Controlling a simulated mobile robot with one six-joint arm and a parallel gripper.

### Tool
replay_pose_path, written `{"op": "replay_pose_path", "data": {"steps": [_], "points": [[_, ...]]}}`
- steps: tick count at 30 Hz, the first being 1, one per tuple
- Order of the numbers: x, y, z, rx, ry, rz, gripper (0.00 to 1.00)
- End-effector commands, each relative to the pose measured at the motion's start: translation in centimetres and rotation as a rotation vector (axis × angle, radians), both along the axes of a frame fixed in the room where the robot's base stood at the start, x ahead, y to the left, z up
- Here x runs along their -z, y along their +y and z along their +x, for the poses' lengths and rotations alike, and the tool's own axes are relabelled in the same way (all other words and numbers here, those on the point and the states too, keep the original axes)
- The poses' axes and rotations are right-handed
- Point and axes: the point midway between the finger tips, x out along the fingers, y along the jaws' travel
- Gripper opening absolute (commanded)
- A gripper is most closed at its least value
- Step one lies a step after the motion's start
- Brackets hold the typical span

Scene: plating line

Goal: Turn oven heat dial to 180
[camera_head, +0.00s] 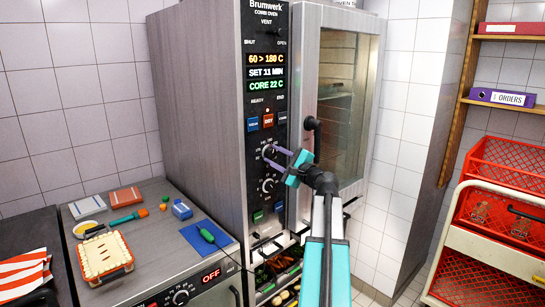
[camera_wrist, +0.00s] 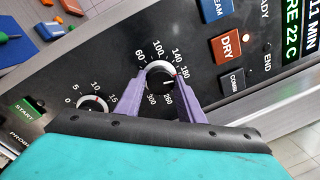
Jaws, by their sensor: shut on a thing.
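The oven heat dial (camera_wrist: 160,72) is a round knob on the black control panel, ringed by numbers from 60 to 300. It also shows in the head view (camera_head: 267,151), partly covered by the fingers. My gripper (camera_wrist: 161,83) has its two purple fingers on either side of the dial and is shut on it. A small red mark shows at the dial's edge near 180. The combi oven's display (camera_head: 266,72) reads 60 > 180 C, SET 11 MIN and CORE 22 C.
A time dial (camera_wrist: 92,103) sits beside the heat dial, close to my gripper. The DRY button (camera_wrist: 227,46) is red. The oven's glass door (camera_head: 342,95) is shut, with a dark handle beside the panel. A counter (camera_head: 150,225) with food and tools stands left.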

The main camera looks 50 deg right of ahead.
Motion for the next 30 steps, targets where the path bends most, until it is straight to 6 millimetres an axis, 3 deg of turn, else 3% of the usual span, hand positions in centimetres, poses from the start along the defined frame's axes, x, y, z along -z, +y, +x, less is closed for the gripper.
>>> {"op": "replay_pose_path", "data": {"steps": [8, 9, 12, 23, 30], "points": [[-0.5, -0.1, 0.1, 0.004, -0.010, 0.001, 0.12], [-0.5, -0.1, 0.1, 0.004, -0.010, 0.001, 0.36], [-0.5, -0.1, 0.1, 0.003, -0.009, 0.001, 0.53], [-0.1, -0.1, -0.1, 0.002, -0.003, 0.000, 0.54], [0.2, 0.2, -1.6, 0.002, -0.003, -0.001, 0.54]]}}
